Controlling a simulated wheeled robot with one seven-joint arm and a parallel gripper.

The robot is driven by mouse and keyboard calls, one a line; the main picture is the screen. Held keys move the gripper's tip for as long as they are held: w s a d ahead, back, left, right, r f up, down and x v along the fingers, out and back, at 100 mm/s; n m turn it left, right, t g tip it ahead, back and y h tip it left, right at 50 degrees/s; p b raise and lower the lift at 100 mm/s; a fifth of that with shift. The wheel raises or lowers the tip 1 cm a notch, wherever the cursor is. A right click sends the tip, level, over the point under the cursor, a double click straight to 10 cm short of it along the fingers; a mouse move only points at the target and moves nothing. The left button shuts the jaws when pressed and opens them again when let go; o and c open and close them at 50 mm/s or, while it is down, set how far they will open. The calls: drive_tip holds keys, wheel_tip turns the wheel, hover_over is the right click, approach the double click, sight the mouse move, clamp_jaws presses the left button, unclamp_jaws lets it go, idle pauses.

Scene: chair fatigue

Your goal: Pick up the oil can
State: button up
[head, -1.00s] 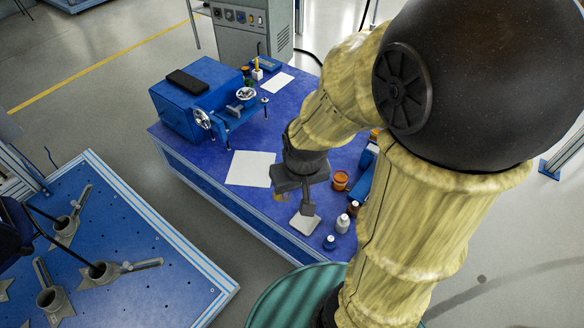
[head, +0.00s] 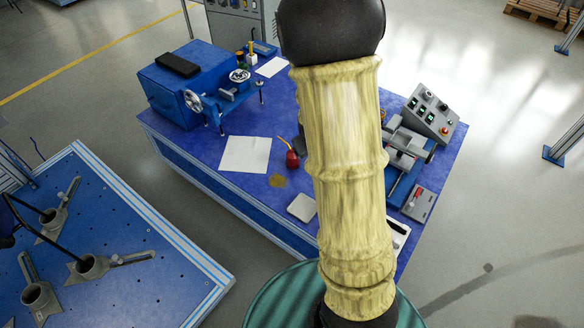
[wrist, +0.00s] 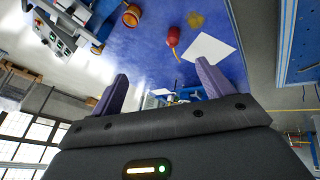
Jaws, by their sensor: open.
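The oil can (head: 292,158) is small and red, with a thin spout. It stands on the blue workbench (head: 200,160), just left of my arm in the head view. It also shows in the wrist view (wrist: 173,37), beyond the fingertips and apart from them. My gripper (wrist: 162,72) is open and empty, with its two purple-grey fingers spread. In the head view my gripper is hidden behind my arm.
A brown stain (head: 278,180) and a white sheet (head: 246,154) lie near the can. A small pale pad (head: 302,207) is at the front edge. A blue machine (head: 188,85) stands left; a grey control box (head: 430,112) stands right. An orange jar (wrist: 131,15) shows in the wrist view.

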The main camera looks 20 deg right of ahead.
drive_tip(key=w+d+f+n+t+h+b, duration=0.35)
drive_tip(key=w+d+f+n+b, duration=0.35)
drive_tip(key=d+f+b, duration=0.25)
drive_tip(key=w+d+f+n+t+h+b, duration=0.35)
drive_tip(key=w+d+f+n+b, duration=0.45)
drive_tip(key=d, duration=0.3)
drive_tip(key=n+t+y+b, duration=0.5)
drive_tip(key=n+y+b, duration=0.7)
drive_tip(key=n, duration=0.9)
hover_over(297, 162)
drive_tip(key=s+p, duration=0.1)
drive_tip(key=s, duration=0.2)
wheel_tip(297, 162, down, 14)
drive_tip(key=y, duration=0.1)
drive_tip(key=shift+w+d, duration=0.1)
drive_tip(key=shift+d, duration=0.05)
drive_tip(key=shift+f, duration=0.1)
wheel_tip(297, 162, down, 8)
drive_tip(key=b, duration=0.3)
drive_tip(key=shift+w+f+b, duration=0.1)
drive_tip(key=shift+w+b, duration=0.35)
drive_tip(key=shift+w, duration=0.5)
drive_tip(key=shift+w+a, duration=0.2)
drive_tip(key=shift+w, duration=0.15)
